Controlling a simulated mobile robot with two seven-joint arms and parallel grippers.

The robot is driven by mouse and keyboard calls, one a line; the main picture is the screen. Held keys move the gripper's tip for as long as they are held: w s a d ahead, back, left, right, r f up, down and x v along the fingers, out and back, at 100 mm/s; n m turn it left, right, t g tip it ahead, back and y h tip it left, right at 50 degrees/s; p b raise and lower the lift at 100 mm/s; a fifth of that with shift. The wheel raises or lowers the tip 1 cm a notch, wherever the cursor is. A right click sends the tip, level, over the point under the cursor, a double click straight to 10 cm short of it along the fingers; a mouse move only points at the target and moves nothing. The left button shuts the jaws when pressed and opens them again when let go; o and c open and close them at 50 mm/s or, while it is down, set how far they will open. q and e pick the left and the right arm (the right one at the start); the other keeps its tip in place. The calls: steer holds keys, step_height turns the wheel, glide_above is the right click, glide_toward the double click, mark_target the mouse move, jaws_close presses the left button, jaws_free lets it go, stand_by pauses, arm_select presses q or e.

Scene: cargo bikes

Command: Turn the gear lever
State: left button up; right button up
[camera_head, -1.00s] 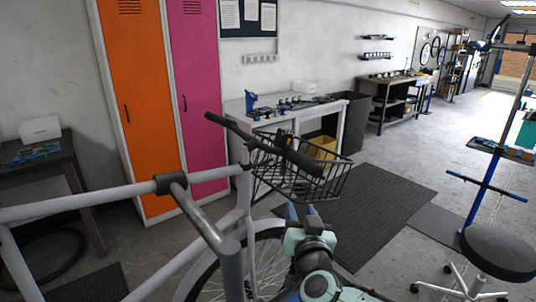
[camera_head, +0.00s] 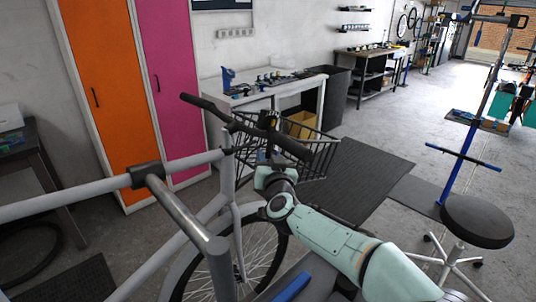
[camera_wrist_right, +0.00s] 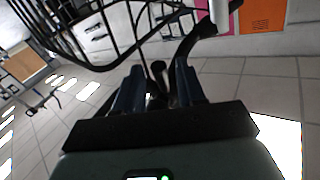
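The bike's dark handlebar (camera_head: 240,122) crosses the middle of the head view. A small dark fitting with a yellow mark (camera_head: 268,121) sits on it beside the right grip (camera_head: 291,145); I cannot tell for sure whether it is the gear lever. My right gripper (camera_head: 271,160) is just below the handlebar, next to the basket. In the right wrist view, its two dark blue fingers (camera_wrist_right: 158,85) stand apart. A dark round-ended piece (camera_wrist_right: 158,70) shows in the gap between them; contact is not clear. My left gripper is not in view.
The black wire basket (camera_head: 322,158) is close to the right gripper and fills the upper left of the wrist view. The grey bike frame (camera_head: 190,163) is to the left. A stool (camera_head: 477,220) stands at right, with open floor and a dark mat (camera_head: 365,180) between.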

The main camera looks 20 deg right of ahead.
steer(key=shift+x, duration=1.1)
jaws_close()
steer(key=m+p, duration=0.1)
steer(key=p, duration=0.2)
steer(key=a+m+g+p, duration=0.1)
steer(key=p, duration=0.3)
steer(key=shift+s+a+r+y, duration=0.25)
steer(key=shift+r+y, duration=0.05)
steer(key=shift+r, duration=0.1)
